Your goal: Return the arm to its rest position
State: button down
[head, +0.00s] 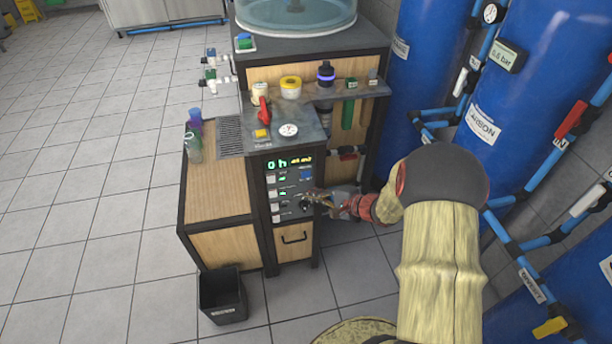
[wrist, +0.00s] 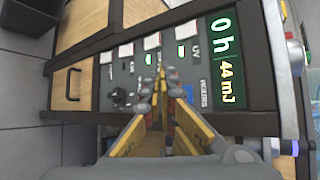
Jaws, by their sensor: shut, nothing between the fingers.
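My gripper (head: 318,199) is at the front of the control panel (head: 288,185), near its lower right side, beside a black knob (head: 305,205). In the wrist view the fingers (wrist: 160,88) point at the panel, with their tips together and nothing between them. I cannot tell whether the tips touch the panel. The wrist view shows the display (wrist: 228,60) with "0h" and "44 mJ", several white switches (wrist: 152,42), green lights and the black knob (wrist: 121,97). My arm reaches in from the lower right of the head view.
A wooden cabinet (head: 215,195) with bottles stands left of the panel, and a black bin (head: 223,295) is on the floor. Blue tanks (head: 540,90) and pipes crowd the right side. A shelf (head: 340,92) holds small items above.

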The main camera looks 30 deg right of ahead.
dwell(0.5)
jog(key=s+a+f+g+y, duration=0.2)
jog(key=s+a+f+g, duration=0.1)
jog(key=s+a, duration=0.25)
jog(key=s+a+r+n+g+p, duration=0.1)
jog(key=s+a+r+n+g, duration=0.45)
jog(key=s+r, duration=0.4)
jog(key=s+r+n+g+h+p, duration=0.1)
jog(key=s+r+n+h+p, duration=0.2)
jog(key=s+r+n+h, duration=0.75)
jog(key=a+r+n+t+y+p, duration=0.1)
jog(key=a+r+t+y, duration=0.2)
jog(key=r, duration=1.2)
jog(key=shift+a+p, duration=0.3)
jog(key=shift+a, duration=0.45)
jog(key=shift+s, duration=0.1)
